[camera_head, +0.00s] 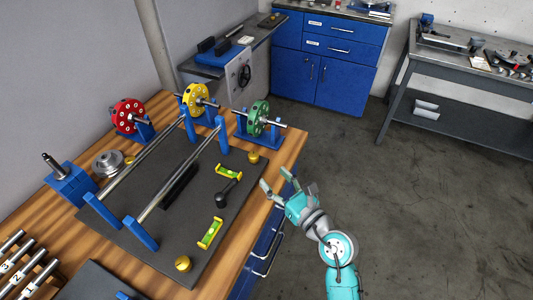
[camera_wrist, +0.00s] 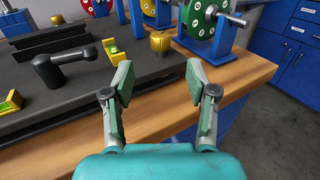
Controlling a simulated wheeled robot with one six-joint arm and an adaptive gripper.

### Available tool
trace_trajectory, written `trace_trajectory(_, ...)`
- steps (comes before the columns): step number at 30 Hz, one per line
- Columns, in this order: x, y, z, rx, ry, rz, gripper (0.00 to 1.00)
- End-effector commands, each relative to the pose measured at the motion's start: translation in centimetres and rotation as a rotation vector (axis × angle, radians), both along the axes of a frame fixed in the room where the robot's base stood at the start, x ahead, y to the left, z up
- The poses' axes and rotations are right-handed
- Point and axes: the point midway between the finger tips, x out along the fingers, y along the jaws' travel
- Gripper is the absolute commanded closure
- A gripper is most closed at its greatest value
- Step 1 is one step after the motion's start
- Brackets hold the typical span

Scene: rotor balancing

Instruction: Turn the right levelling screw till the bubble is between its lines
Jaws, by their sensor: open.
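A gold levelling screw (camera_head: 253,158) with a ridged knob stands at the far right corner of the dark base plate (camera_head: 150,235); it also shows in the wrist view (camera_wrist: 160,42). Another gold screw (camera_head: 183,263) is at the near corner, and a third (camera_head: 129,160) is at the left. Two yellow-green spirit levels lie on the plate, one near the far right screw (camera_head: 229,172) and one nearer (camera_head: 210,233). Their bubbles are too small to read. My gripper (camera_head: 276,180) is open and empty, its fingers (camera_wrist: 160,75) apart, short of the far right screw and touching nothing.
A black lever handle (camera_head: 227,193) rises between the levels. Steel rails (camera_head: 180,180) on blue posts stand on the plate. Red (camera_head: 126,116), yellow (camera_head: 196,98) and green (camera_head: 257,117) rotors are behind. The wooden bench edge (camera_head: 265,205) is beside my gripper; the floor beyond is clear.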

Motion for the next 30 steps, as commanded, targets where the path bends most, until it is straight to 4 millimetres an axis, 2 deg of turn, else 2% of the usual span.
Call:
trace_trajectory(5, 1.3, 1.1, 0.0, -0.003, -0.003, 0.000, 0.42)
trace_trajectory(18, 6.7, 5.9, 0.0, -0.001, -0.001, 0.001, 0.42)
trace_trajectory(24, 7.8, 6.9, 0.0, -0.001, 0.000, 0.000, 0.42)
trace_trajectory(30, 8.0, 7.0, 0.0, 0.000, 0.000, -0.001, 0.42)
